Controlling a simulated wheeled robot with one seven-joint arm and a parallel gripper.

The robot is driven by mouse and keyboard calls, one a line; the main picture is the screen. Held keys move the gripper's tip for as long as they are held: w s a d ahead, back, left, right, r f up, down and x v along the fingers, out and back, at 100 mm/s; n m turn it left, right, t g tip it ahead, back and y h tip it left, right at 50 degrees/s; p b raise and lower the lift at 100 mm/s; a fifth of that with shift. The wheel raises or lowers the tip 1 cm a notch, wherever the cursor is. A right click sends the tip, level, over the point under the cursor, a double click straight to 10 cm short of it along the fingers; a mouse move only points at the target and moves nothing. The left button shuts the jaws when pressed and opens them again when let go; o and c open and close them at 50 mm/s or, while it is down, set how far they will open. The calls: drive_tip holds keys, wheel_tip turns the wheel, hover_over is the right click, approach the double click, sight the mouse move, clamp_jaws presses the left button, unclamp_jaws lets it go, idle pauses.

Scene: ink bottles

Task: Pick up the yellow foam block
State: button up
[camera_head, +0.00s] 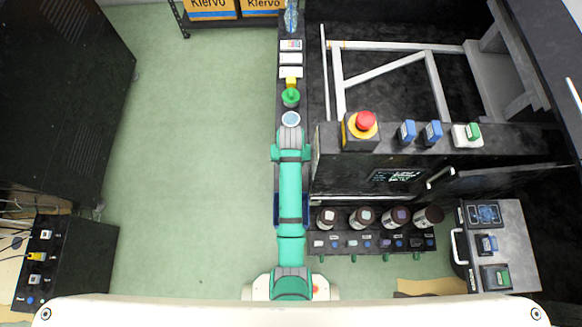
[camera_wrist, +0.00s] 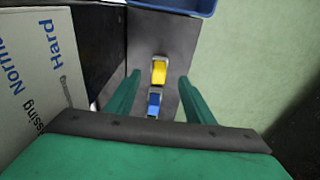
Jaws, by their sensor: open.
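In the wrist view a small yellow block (camera_wrist: 160,72) lies on a narrow dark surface. I take it as the yellow foam block. My gripper (camera_wrist: 159,76) shows its two green fingers wide apart, open and empty. The block appears between the fingertips in the picture, with clear space on both sides. How far off it is I cannot tell. In the head view my arm covers part of the dark strip, and I cannot make out the fingers. A small yellow thing (camera_head: 291,83) shows there beyond my arm; I cannot tell whether it is the same block.
A small blue object (camera_wrist: 153,103) lies close to the yellow block. A blue tray (camera_wrist: 185,4) stands at the top of the wrist view. A tall panel with lettering (camera_wrist: 40,70) rises on the left. Green floor (camera_head: 190,130) lies open left of the strip.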

drive_tip(key=shift+w+f, duration=0.15)
drive_tip(key=shift+f, duration=1.05)
drive_tip(key=shift+w+f, duration=0.2)
drive_tip(key=shift+f, duration=1)
drive_tip(key=shift+w+f, duration=0.15)
drive_tip(key=shift+f, duration=1.05)
drive_tip(key=c, duration=1.1)
